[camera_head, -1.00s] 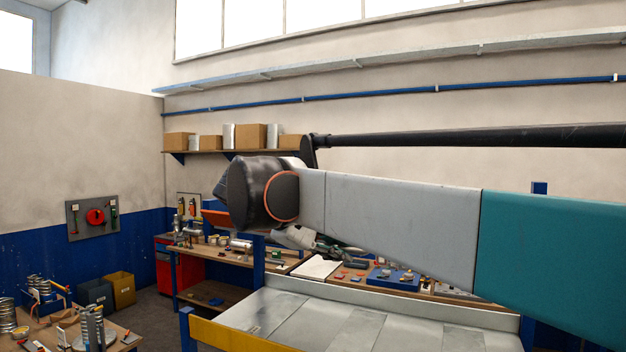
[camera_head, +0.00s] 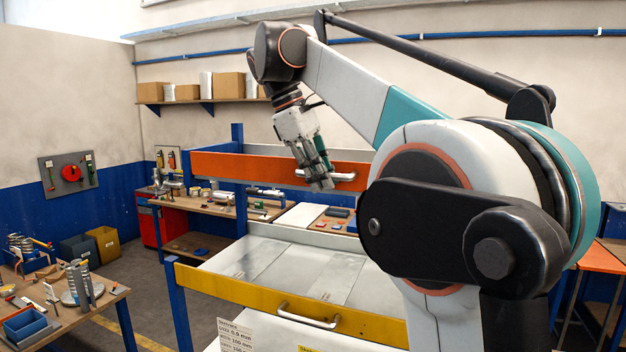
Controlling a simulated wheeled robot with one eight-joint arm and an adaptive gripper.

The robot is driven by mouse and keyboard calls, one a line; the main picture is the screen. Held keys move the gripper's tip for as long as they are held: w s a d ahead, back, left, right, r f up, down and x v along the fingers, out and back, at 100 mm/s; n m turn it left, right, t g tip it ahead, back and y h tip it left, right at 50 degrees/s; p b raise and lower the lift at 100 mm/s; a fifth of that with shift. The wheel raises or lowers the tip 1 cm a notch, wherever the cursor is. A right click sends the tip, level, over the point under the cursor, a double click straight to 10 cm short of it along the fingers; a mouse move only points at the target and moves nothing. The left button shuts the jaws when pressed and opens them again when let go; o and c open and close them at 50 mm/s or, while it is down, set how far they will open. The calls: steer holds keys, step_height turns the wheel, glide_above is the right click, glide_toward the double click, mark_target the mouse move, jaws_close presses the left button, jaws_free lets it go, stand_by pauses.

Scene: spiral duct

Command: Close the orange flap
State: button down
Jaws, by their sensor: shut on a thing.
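The orange flap (camera_head: 235,167) is a long panel across the upper level of a blue-posted rack, in the middle of the view. A pale bar handle (camera_head: 344,177) is on its front, towards the right. My gripper (camera_head: 322,184) points down in front of the flap and is shut on this handle. The fingers hide part of the handle. My arm hides the flap's right end. I cannot tell how far the flap is tilted.
Below is a yellow front (camera_head: 255,294) with its own handle (camera_head: 308,316) and a grey metal sheet surface (camera_head: 285,262) behind it. A workbench (camera_head: 215,202) with tools stands behind the rack. A cluttered table (camera_head: 95,305) is at lower left, with open floor between.

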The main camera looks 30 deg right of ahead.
steer(key=shift+d, duration=0.1)
stand_by(0.5)
steer(key=c, duration=1.9)
jaws_free()
steer(key=shift+c, duration=0.2)
steer(key=shift+d, duration=0.15)
steer(key=shift+a+r, duration=0.25)
steer(key=shift+r, duration=0.1)
steer(key=v, duration=0.6)
steer(key=shift+r, duration=0.4)
steer(key=shift+w, duration=0.15)
